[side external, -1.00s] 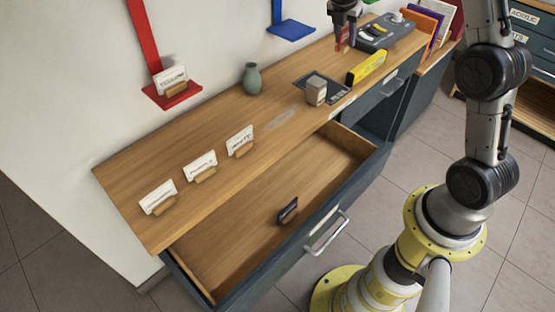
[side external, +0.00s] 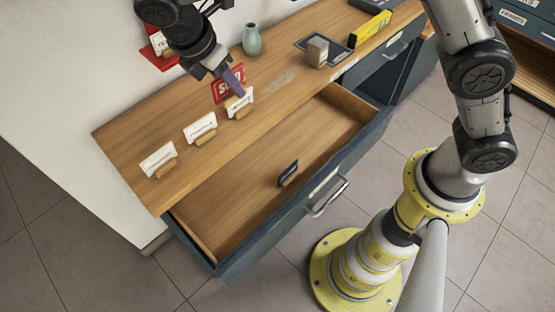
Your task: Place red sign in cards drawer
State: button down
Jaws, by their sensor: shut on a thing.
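The red sign (side external: 224,86) has white lettering and hangs above the back part of the wooden desk top. My gripper (side external: 233,80) is shut on it at its right side, next to the rightmost white card. I cannot tell whether the sign touches the card or the desk. An open drawer (side external: 230,217) with a wooden inside and dark front lies below and in front of the desk top. A small dark holder (side external: 288,172) stands in it near the front. The drawer's label cannot be read.
Several white cards in wooden holders stand along the desk, among them the left card (side external: 157,159) and the middle card (side external: 200,126). Most of the drawer floor is bare.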

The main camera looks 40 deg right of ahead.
jog(key=s+a, duration=0.9)
jog(key=a, duration=0.1)
jog(key=f, duration=3.2)
jog(key=shift+w+d+f, duration=0.2)
jog(key=shift+w+f, duration=0.05)
jog(key=shift+f, duration=0.05)
jog(key=shift+f, duration=0.15)
jog(key=c, duration=0.5)
grip_release()
jog(key=shift+c, duration=0.2)
jog(key=v, duration=1.2)
jog(key=shift+r, duration=0.25)
jog(key=shift+w, duration=0.1)
